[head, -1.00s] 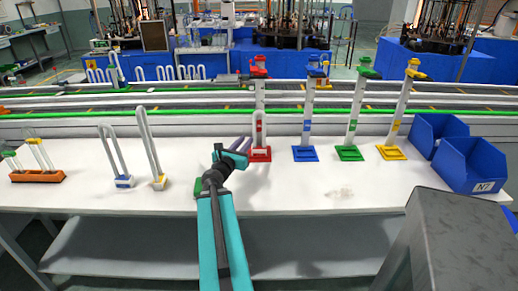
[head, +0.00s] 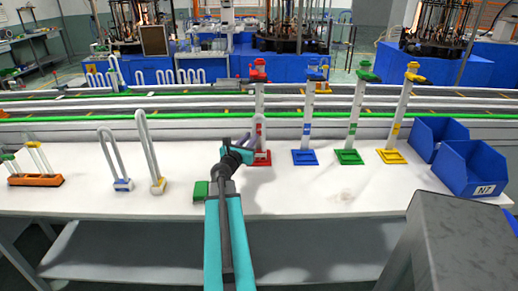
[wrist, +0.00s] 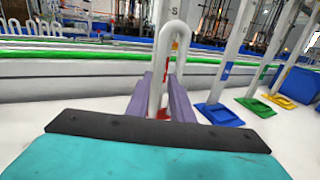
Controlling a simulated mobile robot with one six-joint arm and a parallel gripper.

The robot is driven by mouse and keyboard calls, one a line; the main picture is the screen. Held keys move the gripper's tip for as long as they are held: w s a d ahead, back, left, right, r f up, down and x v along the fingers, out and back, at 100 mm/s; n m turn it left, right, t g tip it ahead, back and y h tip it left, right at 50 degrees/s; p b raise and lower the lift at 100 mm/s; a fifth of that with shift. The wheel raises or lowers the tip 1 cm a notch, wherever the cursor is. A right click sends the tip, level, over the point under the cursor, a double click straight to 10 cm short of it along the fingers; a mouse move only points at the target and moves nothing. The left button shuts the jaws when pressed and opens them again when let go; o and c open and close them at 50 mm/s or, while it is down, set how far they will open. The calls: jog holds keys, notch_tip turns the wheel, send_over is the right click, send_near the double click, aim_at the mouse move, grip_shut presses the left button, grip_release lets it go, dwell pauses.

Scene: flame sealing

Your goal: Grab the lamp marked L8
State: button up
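A white U-shaped lamp (head: 259,125) stands upright at the red stand (head: 258,98), near the middle of the table. It also shows in the wrist view (wrist: 160,60), straight ahead; no L8 mark is readable. My gripper (head: 247,143) is just left of and in front of this lamp in the head view. In the wrist view, the purple fingers of my gripper (wrist: 161,90) are apart, with one lamp leg seen between them. Contact cannot be told. Other U-shaped lamps, one with a blue base (head: 123,184) and one with a yellow base (head: 158,186), stand at the left.
A green block (head: 201,192) lies beside my arm. Blue (head: 305,157), green (head: 349,157) and yellow (head: 392,157) stands line up right of the red one. An orange rack (head: 35,180) is far left. Blue bins (head: 470,168) stand at right.

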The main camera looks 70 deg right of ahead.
aim_at(254, 133)
dwell(0.3)
jog(key=shift+w+d+f+p, duration=0.1)
jog(key=shift+d+p, duration=0.2)
jog(key=shift+d, duration=1)
jog(key=shift+d+f+p, duration=0.1)
jog(key=shift+d+p, duration=0.2)
jog(key=shift+d, duration=1)
grip_shut()
